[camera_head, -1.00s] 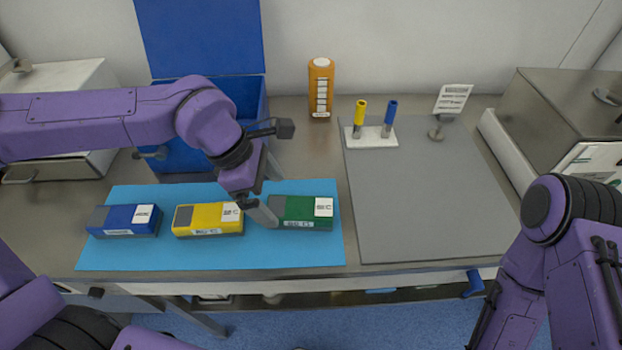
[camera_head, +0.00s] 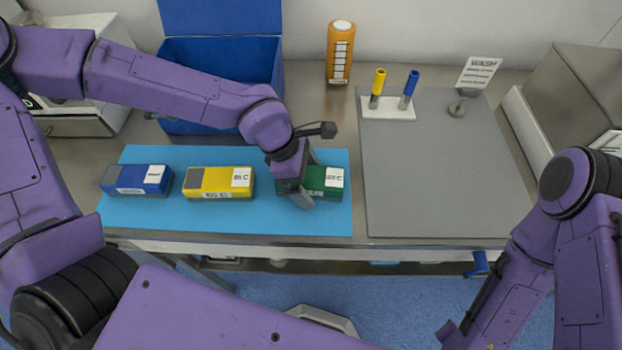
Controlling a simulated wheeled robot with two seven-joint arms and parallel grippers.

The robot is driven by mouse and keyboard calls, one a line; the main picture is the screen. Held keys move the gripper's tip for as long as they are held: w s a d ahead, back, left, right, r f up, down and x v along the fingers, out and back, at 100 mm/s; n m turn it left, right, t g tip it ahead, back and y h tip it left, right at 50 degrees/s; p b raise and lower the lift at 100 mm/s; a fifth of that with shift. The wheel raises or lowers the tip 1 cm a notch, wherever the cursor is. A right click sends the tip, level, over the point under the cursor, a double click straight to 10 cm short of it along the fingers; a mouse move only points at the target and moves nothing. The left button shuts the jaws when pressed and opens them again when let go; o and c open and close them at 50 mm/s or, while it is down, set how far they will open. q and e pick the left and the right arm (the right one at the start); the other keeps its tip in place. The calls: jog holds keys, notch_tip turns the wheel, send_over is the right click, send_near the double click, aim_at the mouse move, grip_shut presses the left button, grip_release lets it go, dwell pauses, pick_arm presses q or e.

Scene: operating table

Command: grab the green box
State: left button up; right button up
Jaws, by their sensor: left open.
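The green box (camera_head: 325,182) lies on the right part of the blue mat (camera_head: 240,219), with a white label on its top right. My left gripper (camera_head: 304,188) points down over the left part of the green box, with its jaws open. Its fingers hide the box's left end, and I cannot tell whether they touch it. My right arm is at the right edge of the view; its gripper is out of the picture.
A yellow box (camera_head: 212,183) and a blue box (camera_head: 137,180) lie left on the mat. Behind stand an open blue bin (camera_head: 215,62) and an orange bottle (camera_head: 340,52). A grey mat (camera_head: 440,185) to the right is mostly bare, with a white tube holder (camera_head: 390,113) at its back.

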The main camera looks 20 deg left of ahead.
pick_arm(q)
jog(key=c, duration=1.3)
